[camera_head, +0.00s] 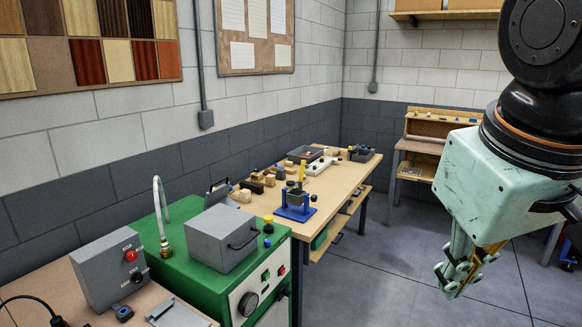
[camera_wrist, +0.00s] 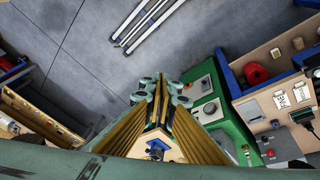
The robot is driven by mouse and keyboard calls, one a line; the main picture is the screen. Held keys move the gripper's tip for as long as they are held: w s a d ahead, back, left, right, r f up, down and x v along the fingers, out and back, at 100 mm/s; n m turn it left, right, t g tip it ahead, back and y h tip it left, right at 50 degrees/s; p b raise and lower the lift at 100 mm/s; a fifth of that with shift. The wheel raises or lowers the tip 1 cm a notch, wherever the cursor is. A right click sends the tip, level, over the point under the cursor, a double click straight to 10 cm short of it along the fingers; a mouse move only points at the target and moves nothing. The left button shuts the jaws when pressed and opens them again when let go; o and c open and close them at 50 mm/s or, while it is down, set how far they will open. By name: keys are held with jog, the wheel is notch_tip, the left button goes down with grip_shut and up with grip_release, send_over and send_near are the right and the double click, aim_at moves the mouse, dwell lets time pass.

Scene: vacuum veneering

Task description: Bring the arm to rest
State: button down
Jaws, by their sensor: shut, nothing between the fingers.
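My gripper (camera_head: 465,268) hangs from the pale green wrist housing at the right of the head view, pointing down over the open floor. In the wrist view its fingers (camera_wrist: 158,84) are together, with nothing between them. The gripper is apart from the benches and touches nothing that I can see. The dark upper part of my arm rises out of the top right corner of the head view.
A green machine (camera_head: 206,247) with a grey lidded box (camera_head: 221,238) stands at lower left. A long wooden bench (camera_head: 338,185) carries a blue fixture (camera_head: 295,203) and several small items. A smaller bench (camera_head: 420,147) stands at the back wall. The grey floor (camera_head: 400,250) between is clear.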

jog(key=s+a+f+m+y, duration=0.1)
jog(key=s+f+m, duration=0.1)
jog(key=s, duration=0.6)
jog(key=shift+s+a+f+b, duration=0.3)
jog(key=shift+s+a+f, duration=0.1)
jog(key=shift+f, duration=0.2)
